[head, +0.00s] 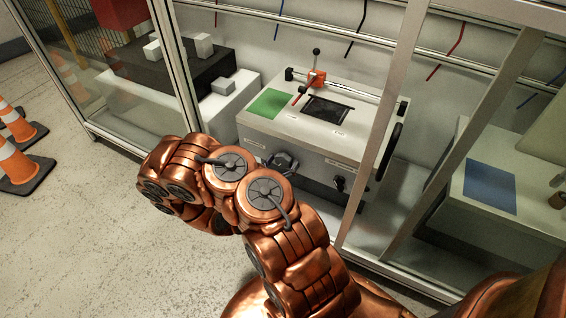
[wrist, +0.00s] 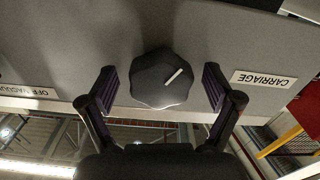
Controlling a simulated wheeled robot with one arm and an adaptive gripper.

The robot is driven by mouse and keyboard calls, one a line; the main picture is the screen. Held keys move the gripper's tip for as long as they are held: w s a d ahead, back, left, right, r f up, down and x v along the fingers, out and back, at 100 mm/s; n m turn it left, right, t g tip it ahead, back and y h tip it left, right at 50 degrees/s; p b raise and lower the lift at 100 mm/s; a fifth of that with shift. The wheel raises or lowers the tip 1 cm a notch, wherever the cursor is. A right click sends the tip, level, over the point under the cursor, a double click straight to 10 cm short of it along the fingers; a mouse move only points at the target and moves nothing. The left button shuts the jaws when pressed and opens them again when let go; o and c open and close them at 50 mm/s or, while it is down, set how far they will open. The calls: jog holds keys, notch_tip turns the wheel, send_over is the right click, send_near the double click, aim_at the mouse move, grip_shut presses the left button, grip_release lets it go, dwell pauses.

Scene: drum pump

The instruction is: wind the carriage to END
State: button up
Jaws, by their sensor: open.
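The bench machine (head: 300,125) stands in the enclosure. In the wrist view a dark lobed knob (wrist: 161,78) with a white pointer line is on the grey front panel. A CARRIAGE label (wrist: 264,79) is right of it, upside down, and an OFF VACUUM label (wrist: 28,92) is at the left edge. My gripper (wrist: 160,74) is open, one finger on each side of the knob, with gaps showing. My arm hides part of the front in the head view.
A green pad (head: 266,103) and a black panel (head: 329,109) lie on the machine top. A small black knob (head: 338,183) is on the front at right, and a dark handle (head: 390,151) on the right side. Frame posts (head: 385,130) stand close by. Cones (head: 18,160) stand at far left.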

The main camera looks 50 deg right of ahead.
jog(key=c, duration=1.1)
jog(key=shift+c, duration=0.3)
